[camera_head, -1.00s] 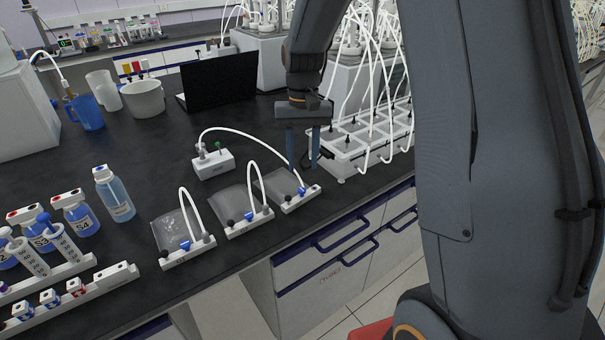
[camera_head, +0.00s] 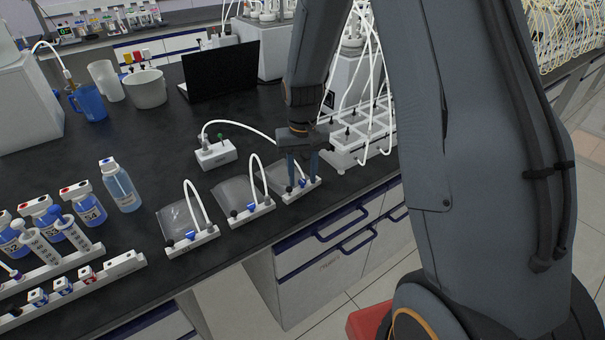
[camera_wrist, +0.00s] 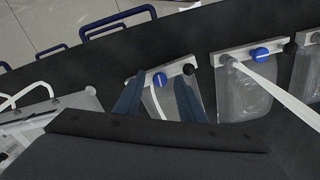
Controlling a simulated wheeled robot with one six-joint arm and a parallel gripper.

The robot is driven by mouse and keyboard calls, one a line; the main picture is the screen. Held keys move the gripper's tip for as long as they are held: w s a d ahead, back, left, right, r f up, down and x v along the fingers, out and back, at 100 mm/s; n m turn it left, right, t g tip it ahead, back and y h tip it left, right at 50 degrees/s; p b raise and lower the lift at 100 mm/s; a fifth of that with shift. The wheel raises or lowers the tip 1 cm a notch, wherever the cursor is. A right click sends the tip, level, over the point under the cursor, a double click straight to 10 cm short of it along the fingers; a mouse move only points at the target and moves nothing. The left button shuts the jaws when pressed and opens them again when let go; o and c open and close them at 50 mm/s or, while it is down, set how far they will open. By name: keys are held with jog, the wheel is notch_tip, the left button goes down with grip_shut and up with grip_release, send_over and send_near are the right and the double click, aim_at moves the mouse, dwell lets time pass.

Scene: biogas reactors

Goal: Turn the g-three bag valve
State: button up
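Three clear bags on white holders, each with a blue valve, lie along the bench's front edge: left bag (camera_head: 184,217), middle bag (camera_head: 232,193), right bag (camera_head: 281,177). Their labels are too small to read. My gripper (camera_head: 303,180) is at the right bag's holder, pointing down. In the wrist view its two blue-grey fingers (camera_wrist: 157,99) are spread, one on each side of the right bag's blue valve (camera_wrist: 160,79), with a visible gap. The white tube from this valve passes between the fingers.
A white box (camera_head: 216,153) joined to the right bag's tube stands behind the bags. A white rack with tubes (camera_head: 350,150) stands close to the right of my gripper. Bottles (camera_head: 120,185) stand at the left.

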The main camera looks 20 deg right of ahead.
aim_at(302, 181)
grip_shut()
jog(key=shift+n, duration=0.9)
grip_release()
jog(key=shift+r, duration=0.1)
notch_tip(302, 181, up, 8)
jog(key=b, duration=0.1)
jog(key=shift+b, duration=0.35)
